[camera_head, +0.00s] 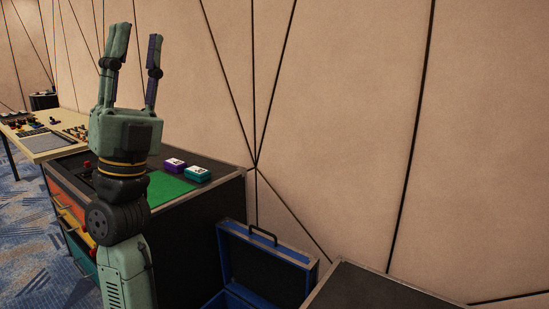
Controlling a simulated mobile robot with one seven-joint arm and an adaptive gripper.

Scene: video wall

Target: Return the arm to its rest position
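My gripper (136,38) stands upright at the left of the head view, fingers pointing up. Its fingers are spread apart with nothing between them, and the wall shows through the gap. My arm rises from the bottom edge, in front of a black cabinet (215,203) with coloured drawers, and hides part of its top and front. The gripper is above the level of the cabinet top. I cannot tell from this view how far the arm is from the cabinet.
A purple box (174,166) and a teal box (198,174) sit on the cabinet by a green mat (170,190). An open blue case (262,264) and a dark surface (375,290) are lower right. A table (48,150) with small items stands far left.

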